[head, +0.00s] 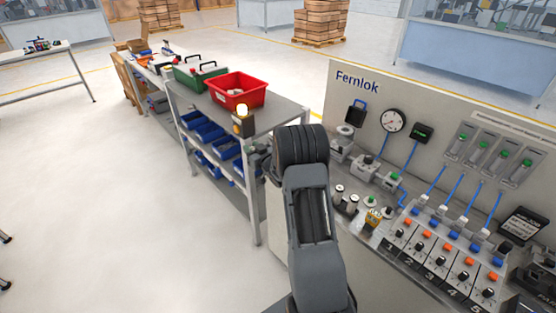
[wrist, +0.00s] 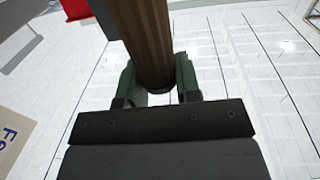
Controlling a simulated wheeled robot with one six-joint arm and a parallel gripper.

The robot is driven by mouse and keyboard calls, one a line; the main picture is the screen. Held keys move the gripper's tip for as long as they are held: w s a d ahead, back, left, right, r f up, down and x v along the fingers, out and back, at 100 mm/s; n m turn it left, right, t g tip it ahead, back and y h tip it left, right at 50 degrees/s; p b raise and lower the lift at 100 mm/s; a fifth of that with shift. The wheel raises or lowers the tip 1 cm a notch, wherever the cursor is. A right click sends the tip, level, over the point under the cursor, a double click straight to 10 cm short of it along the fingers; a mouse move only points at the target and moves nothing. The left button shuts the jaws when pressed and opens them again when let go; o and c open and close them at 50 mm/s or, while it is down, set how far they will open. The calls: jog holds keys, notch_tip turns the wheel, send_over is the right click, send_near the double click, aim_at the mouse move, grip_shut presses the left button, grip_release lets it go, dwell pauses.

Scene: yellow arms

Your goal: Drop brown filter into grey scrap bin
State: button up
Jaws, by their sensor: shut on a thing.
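In the wrist view, my gripper (wrist: 155,80) has its two green fingers on either side of a brown ribbed cylinder, the brown filter (wrist: 141,28). The gripper is shut on the filter, which runs out past the top edge of the picture. In the head view, my arm rises in the middle, and neither the fingers nor the filter can be made out there. I cannot pick out a grey scrap bin for certain in either view.
A red bin (head: 238,90) and a green case (head: 200,74) stand on a grey bench with blue bins (head: 208,131) below. The Fernlok panel (head: 452,100) and its fixtures stand right of my arm. The floor at left (head: 75,190) is clear.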

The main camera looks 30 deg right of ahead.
jog(key=d+r+m+h, duration=0.25)
jog(key=d+r, duration=0.65)
jog(key=d, duration=0.6)
jog(key=shift+n, duration=0.45)
jog(key=shift+w+a+f+b, duration=0.1)
jog(key=shift+f+b, duration=1.05)
jog(key=shift+f, duration=0.35)
jog(key=shift+w+a+f+b, duration=0.1)
jog(key=shift+f+b, duration=1)
jog(key=shift+f, duration=0.35)
jog(key=o, duration=1)
jog(key=shift+s, duration=0.15)
jog(key=s, duration=0.4)
jog(key=s+b, duration=0.1)
jog(key=s, duration=0.4)
jog(key=s+b, duration=0.1)
jog(key=s, duration=0.3)
jog(key=shift+s+a, duration=0.35)
jog(key=shift+a, duration=0.05)
jog(key=shift+w+r, duration=0.1)
